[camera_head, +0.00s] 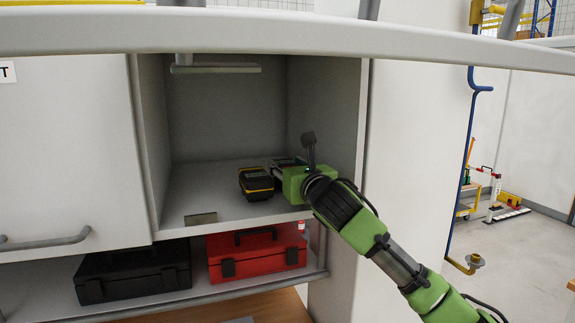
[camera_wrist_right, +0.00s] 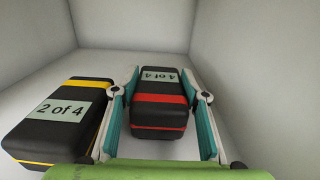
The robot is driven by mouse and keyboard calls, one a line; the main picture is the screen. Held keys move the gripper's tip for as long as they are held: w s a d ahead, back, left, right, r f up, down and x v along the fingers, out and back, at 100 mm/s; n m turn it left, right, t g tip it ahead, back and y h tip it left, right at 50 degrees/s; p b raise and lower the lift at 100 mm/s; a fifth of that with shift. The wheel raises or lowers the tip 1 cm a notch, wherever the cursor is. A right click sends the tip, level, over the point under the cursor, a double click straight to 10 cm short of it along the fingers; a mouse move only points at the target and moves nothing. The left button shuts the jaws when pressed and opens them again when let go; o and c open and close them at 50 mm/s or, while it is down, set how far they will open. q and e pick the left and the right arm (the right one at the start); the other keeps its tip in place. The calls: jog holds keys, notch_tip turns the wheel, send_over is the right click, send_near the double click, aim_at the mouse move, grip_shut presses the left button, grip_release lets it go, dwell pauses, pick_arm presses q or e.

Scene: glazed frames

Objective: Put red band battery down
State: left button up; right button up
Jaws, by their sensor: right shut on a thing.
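The red band battery (camera_wrist_right: 159,118) is black with red bands and a "4 of 4" label in the right wrist view. My right gripper (camera_wrist_right: 164,105) is shut on it, one finger along each side. In the head view my right gripper (camera_head: 285,172) reaches into the open cabinet compartment (camera_head: 200,200) and mostly hides this battery. I cannot tell whether the battery's underside touches the compartment floor. A yellow band battery (camera_head: 256,184) lies just to its left on that floor; its "2 of 4" label shows in the right wrist view (camera_wrist_right: 58,113). My left gripper is not in view.
The compartment's right wall (camera_head: 340,130) is close to my right gripper. Floor at the compartment's left is free. A black case (camera_head: 132,275) and a red case (camera_head: 256,256) stand on the shelf below. A closed cabinet door (camera_head: 65,150) is at left.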

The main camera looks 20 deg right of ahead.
jog(key=o, duration=1.3)
jog(key=shift+f, duration=0.1)
jog(key=shift+s+b, duration=0.4)
jog(key=shift+s, duration=0.05)
jog(key=s+b, duration=0.1)
jog(key=s, duration=0.2)
jog(key=s+b, duration=0.2)
jog(key=s, duration=0.1)
jog(key=s+b, duration=0.2)
jog(key=s, duration=0.2)
jog(key=shift+d, duration=0.3)
jog(key=shift+s, duration=0.6)
